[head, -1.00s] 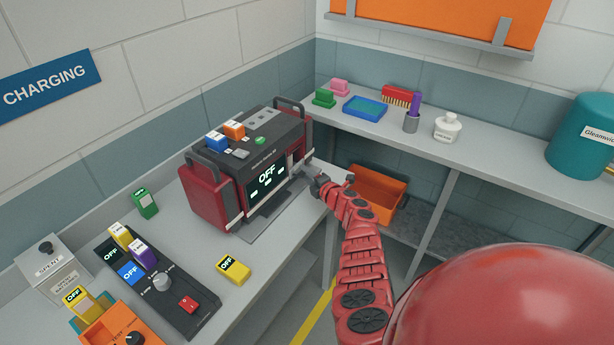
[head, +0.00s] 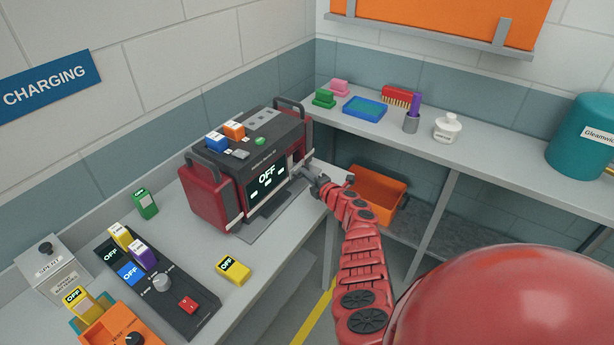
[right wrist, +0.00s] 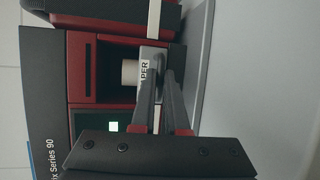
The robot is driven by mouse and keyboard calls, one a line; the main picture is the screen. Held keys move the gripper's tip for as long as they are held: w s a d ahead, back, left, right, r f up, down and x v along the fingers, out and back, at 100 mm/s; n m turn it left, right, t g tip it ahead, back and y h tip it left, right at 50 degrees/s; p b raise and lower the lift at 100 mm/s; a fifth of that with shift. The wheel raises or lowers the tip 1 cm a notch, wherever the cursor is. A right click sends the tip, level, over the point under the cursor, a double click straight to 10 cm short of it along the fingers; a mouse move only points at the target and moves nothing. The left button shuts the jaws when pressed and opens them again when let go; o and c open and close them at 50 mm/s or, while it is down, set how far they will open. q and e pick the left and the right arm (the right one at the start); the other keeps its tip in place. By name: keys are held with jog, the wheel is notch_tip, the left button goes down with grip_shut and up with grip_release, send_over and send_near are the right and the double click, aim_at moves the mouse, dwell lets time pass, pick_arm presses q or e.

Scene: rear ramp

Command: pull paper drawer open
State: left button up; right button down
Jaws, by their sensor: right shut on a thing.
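The red and black machine (head: 225,185) stands on the grey bench with its screen reading OFF. Its paper drawer shows in the right wrist view as a pale front (right wrist: 147,58) with a label ending in "PER". A whitish roll-like thing (right wrist: 130,72) sits behind that front, in a red-framed opening. My right gripper (head: 303,169) reaches the right end of the machine's front. In the right wrist view its fingers (right wrist: 159,82) are shut on the drawer front beside the label. The fingers hide part of the drawer. My left gripper is not in view.
An orange bin (head: 378,195) stands under the shelf, behind my right arm. A yellow block (head: 233,269) and a dark control panel (head: 165,290) are on the bench left of my arm. A white bottle (head: 447,128) stands on the right shelf.

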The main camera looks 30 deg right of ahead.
dwell(0.7)
jog(key=s+d+p, duration=0.2)
jog(key=s+d, duration=0.2)
jog(key=s, duration=0.6)
jog(key=shift+s, duration=0.35)
jog(key=c, duration=0.9)
grip_release()
jog(key=shift+d, duration=0.1)
